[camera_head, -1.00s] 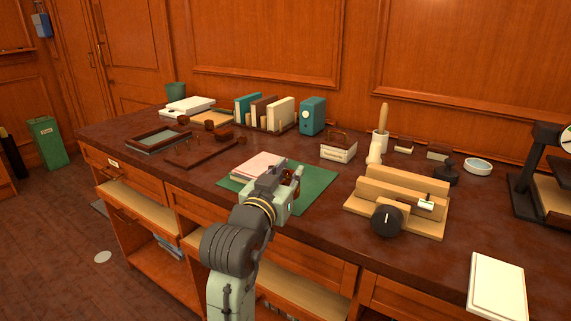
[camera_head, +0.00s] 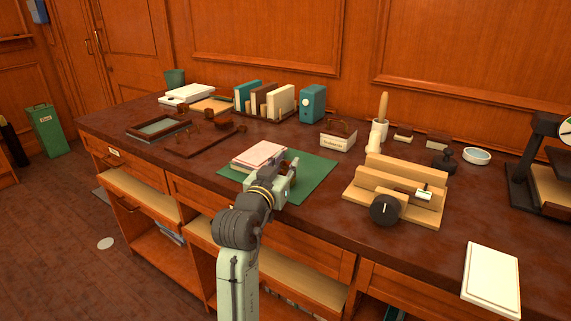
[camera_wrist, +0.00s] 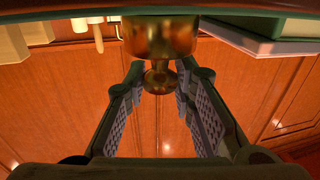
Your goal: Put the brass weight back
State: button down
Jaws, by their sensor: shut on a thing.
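The brass weight (camera_wrist: 158,40) fills the top middle of the wrist view, with a wide body and a narrower neck and knob. My gripper (camera_wrist: 166,80) is shut on its knob, one finger on each side. There the weight is mostly hidden by my gripper. I cannot tell whether its base touches the mat.
A wooden stand with a black knob (camera_head: 385,209) is right of the mat. A labelled card box (camera_head: 338,140) and upright books (camera_head: 265,101) stand behind. A brown tray (camera_head: 205,140) lies left. The mat's right part is bare.

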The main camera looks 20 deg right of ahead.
jog(key=shift+f, duration=0.2)
jog(key=c, duration=1.4)
grip_release()
jog(key=shift+o, duration=0.2)
jog(key=shift+r, duration=0.1)
jog(key=shift+r, duration=0.25)
jog(key=b+v, duration=0.2)
jog(key=v, duration=1)
jog(key=shift+f, duration=0.1)
